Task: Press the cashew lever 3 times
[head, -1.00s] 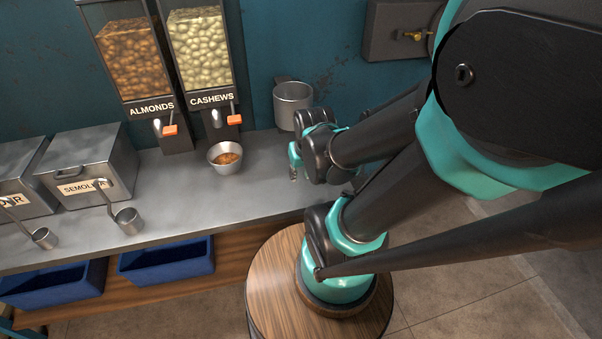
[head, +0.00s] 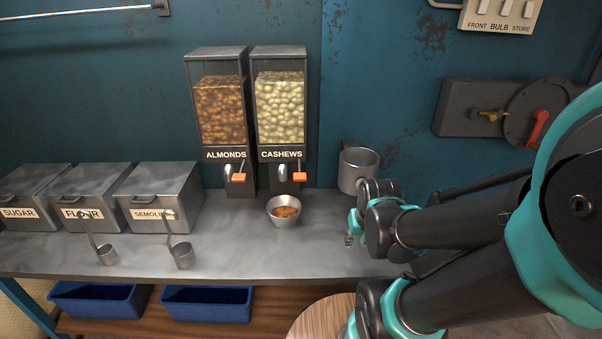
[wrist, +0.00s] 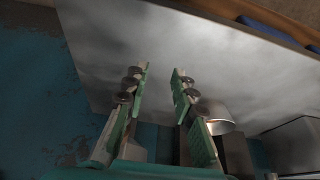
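The cashew dispenser (head: 280,107) stands against the wall, right of the almond dispenser (head: 221,110). Its lever with an orange tip (head: 299,177) sticks out below the CASHEWS label. A metal bowl (head: 284,212) holding brown nuts stands on the counter, in front of and below this lever. My gripper (head: 350,232) is right of the bowl, above the counter, and touches neither bowl nor lever. In the wrist view my gripper (wrist: 160,70) shows two fingers spread apart with nothing between them. The bowl (wrist: 216,118) shows partly behind the right finger there.
A metal mug (head: 356,168) is at the wall behind my gripper. Sugar, flour and semolina bins (head: 160,195) with scoops stand on the left. Blue trays (head: 205,304) sit below the counter (head: 235,245).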

